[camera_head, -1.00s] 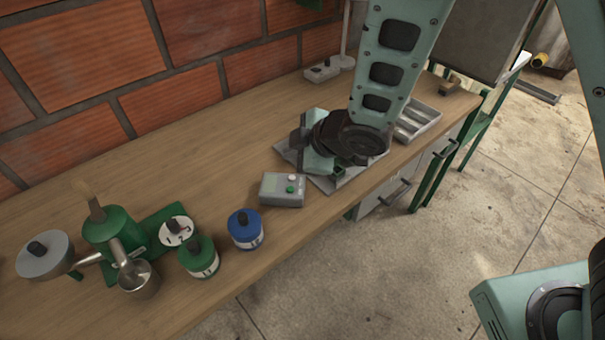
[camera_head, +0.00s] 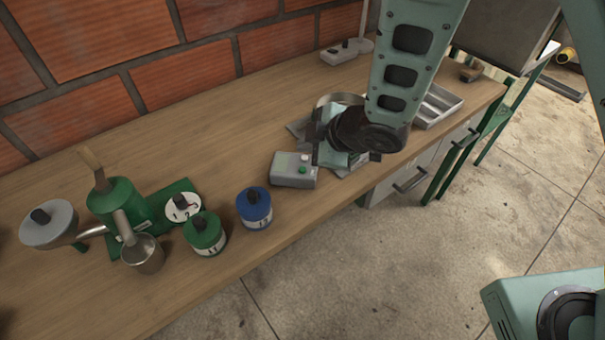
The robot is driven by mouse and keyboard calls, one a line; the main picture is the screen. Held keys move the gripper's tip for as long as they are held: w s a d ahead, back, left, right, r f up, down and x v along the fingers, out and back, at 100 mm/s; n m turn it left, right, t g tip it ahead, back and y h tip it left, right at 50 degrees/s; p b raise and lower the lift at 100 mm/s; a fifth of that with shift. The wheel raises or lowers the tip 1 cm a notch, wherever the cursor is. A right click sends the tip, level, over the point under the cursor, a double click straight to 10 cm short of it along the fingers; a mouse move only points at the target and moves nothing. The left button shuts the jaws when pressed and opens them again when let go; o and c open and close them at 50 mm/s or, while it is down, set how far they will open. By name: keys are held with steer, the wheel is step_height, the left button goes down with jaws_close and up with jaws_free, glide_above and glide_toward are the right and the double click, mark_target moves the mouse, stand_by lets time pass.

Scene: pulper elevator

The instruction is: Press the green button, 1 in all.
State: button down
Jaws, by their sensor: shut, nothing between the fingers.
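A grey control box (camera_head: 288,172) sits on the wooden bench near its front edge. On its top are a green button (camera_head: 303,170) and a white or pale button (camera_head: 305,158) just behind it. My gripper (camera_head: 318,158) is at the right end of the box, close to the buttons. It is shut and empty. Its fingertips are small and partly hidden by my arm, and I cannot tell whether they touch the box.
A blue canister (camera_head: 254,208) and a green canister (camera_head: 205,234) stand left of the box. A green hand machine (camera_head: 122,205) with a metal cup (camera_head: 143,254) is further left. A metal tray (camera_head: 438,106) lies to the right.

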steer(key=b, duration=0.3)
glide_above(296, 166)
steer(key=s+d, duration=0.2)
steer(key=shift+s+d+f, duration=0.1)
steer(key=shift+f, duration=0.95)
steer(key=shift+s+d+f, duration=0.1)
steer(key=shift+f, duration=0.95)
steer(key=shift+f, duration=0.1)
steer(key=shift+f, duration=0.3)
steer(key=shift+f+b, duration=0.45)
steer(key=shift+b, duration=0.2)
steer(key=shift+r, duration=0.1)
steer(key=shift+r+p, duration=0.7)
steer(key=shift+r, duration=0.05)
steer(key=shift+r, duration=0.15)
step_height(296, 166, up, 5)
steer(key=p, duration=0.3)
steer(key=shift+p, duration=0.4)
